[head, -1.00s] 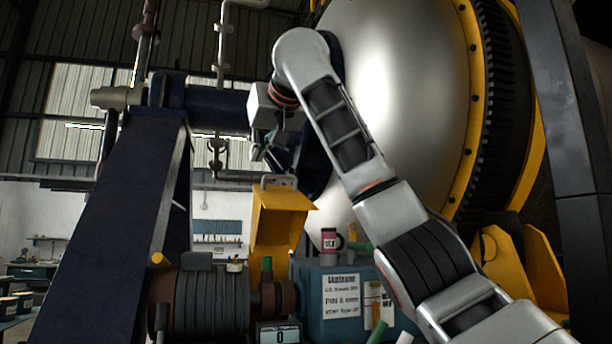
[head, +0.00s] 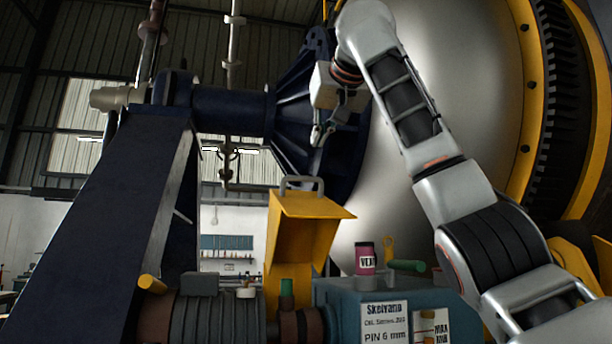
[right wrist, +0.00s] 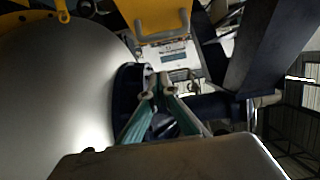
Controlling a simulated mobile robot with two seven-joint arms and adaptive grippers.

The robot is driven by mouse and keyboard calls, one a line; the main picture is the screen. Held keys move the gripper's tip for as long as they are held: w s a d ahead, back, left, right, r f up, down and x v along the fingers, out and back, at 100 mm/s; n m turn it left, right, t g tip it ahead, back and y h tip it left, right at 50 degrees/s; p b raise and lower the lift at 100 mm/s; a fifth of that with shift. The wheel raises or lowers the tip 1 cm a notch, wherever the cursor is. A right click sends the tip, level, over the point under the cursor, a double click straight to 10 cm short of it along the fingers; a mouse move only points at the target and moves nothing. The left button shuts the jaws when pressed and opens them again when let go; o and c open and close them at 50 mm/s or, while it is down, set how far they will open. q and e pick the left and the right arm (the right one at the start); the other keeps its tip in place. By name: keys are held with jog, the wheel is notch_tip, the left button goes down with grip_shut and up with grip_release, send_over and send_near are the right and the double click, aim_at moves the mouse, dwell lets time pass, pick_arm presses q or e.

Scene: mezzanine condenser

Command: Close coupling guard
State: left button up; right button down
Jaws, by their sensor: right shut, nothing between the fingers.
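The coupling guard is a yellow hinged cover (head: 303,235) with a grey handle (head: 302,181) along its top. It stands open, raised above the brown coupling (head: 298,326). A green-topped part (head: 287,292) sticks up at the coupling. My right gripper (head: 318,140) is shut and empty, above the guard and slightly right of its handle, apart from it. In the right wrist view the closed fingertips (right wrist: 158,86) point toward the guard (right wrist: 150,10), whose handle (right wrist: 163,33) shows beyond them. My left gripper is not in view.
A ribbed motor (head: 218,318) lies left of the coupling. A teal housing (head: 345,297) stands right of it, with a pink jar (head: 365,258) and a green-handled tool (head: 407,266) on top. A dark blue support (head: 120,220) rises at left. The large silver dome (head: 450,120) is behind my arm.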

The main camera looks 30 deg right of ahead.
jog(key=p, duration=0.5)
send_over(312, 200)
jog(key=w+d, duration=0.1)
jog(key=w, duration=0.2)
jog(key=shift+s+f, duration=0.2)
jog(key=shift+f, duration=0.85)
jog(key=shift+s+a+f+b, duration=0.1)
jog(key=shift+s+f+b, duration=0.25)
jog(key=shift+f+b, duration=0.2)
jog(key=shift+s+a+f+b, duration=0.1)
jog(key=shift+s+f+b, duration=0.2)
jog(key=shift+f+b, duration=0.15)
jog(key=shift+s+f, duration=0.35)
jog(key=shift+f, duration=0.2)
jog(key=shift+s+a+f, duration=0.1)
jog(key=shift+s+a, duration=0.05)
jog(key=shift+f, duration=0.15)
